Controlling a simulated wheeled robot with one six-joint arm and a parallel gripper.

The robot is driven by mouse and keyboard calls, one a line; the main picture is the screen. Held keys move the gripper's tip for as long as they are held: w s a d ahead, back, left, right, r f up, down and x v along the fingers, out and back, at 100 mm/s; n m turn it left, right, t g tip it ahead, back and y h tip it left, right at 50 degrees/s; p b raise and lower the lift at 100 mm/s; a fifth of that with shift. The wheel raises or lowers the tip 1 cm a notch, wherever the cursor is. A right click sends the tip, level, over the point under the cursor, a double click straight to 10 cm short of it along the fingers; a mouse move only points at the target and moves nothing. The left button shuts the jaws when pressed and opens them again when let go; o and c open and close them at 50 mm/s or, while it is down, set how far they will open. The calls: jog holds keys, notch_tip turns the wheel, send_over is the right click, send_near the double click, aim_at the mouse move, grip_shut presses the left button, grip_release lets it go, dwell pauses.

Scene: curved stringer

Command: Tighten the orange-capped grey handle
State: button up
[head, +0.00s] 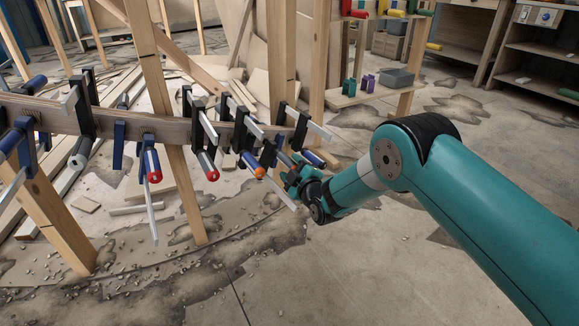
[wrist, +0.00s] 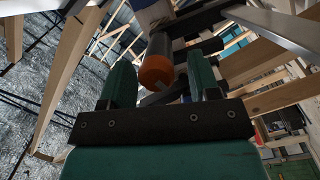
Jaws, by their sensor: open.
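The orange-capped grey handle (head: 251,163) belongs to a black clamp on the curved wooden stringer (head: 150,124). Its orange cap points down toward the front. In the wrist view the orange cap (wrist: 156,73) and the grey handle (wrist: 160,46) show between the two teal fingers of my gripper (wrist: 160,64), with a gap on each side. My gripper is open. In the head view my gripper (head: 289,174) is just right of the orange cap, partly hidden among clamp parts.
Other clamps hang along the stringer, including a red-capped grey handle (head: 207,167) to the left and a blue one (head: 152,162) further left. Wooden posts (head: 168,120) stand close by. The floor (head: 350,260) at the front right is clear.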

jog(key=shift+b+x, duration=0.4)
jog(key=shift+x, duration=0.6)
jog(key=c, duration=0.9)
